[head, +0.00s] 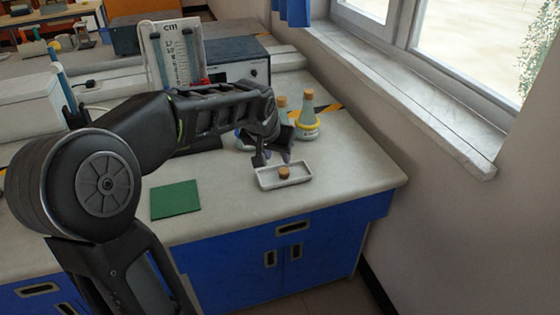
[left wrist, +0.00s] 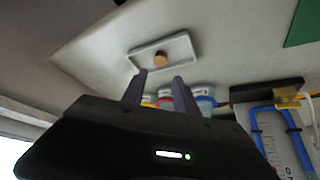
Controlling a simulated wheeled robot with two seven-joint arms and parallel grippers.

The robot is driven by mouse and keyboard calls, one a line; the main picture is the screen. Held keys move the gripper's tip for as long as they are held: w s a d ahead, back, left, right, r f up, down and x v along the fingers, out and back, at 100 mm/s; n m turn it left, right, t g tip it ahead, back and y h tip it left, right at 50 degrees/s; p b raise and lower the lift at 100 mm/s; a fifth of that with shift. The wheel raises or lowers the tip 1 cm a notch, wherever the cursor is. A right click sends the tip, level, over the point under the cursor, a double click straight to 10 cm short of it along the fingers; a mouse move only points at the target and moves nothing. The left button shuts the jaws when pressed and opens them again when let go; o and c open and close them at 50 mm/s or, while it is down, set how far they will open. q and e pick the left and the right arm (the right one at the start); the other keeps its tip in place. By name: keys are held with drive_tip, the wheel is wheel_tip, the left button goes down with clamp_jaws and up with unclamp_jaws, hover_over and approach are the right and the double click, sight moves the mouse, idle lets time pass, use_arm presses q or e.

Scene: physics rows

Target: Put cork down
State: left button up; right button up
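A small brown cork (head: 284,173) stands in a shallow white tray (head: 266,184) near the front right of the bench. In the left wrist view the cork (left wrist: 161,58) sits near the middle of the tray (left wrist: 183,41). My left gripper (head: 273,158) is just above and behind the tray, with its fingers pointing down. Its two fingers (left wrist: 160,75) are apart with nothing between them, and the cork shows just beyond their tips, apart from them. My right gripper is not in view.
A corked flask with a yellow collar (head: 307,123) stands behind the tray, with another corked flask (head: 282,103) beside it, partly hidden by my arm. A green mat (head: 175,200) lies to the left. The bench between mat and tray is clear. A window wall bounds the right.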

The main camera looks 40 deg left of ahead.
use_arm(q)
drive_tip(key=shift+s+d+r, duration=0.1)
drive_tip(key=shift+s+r, duration=0.25)
drive_tip(key=shift+r, duration=0.3)
idle(0.4)
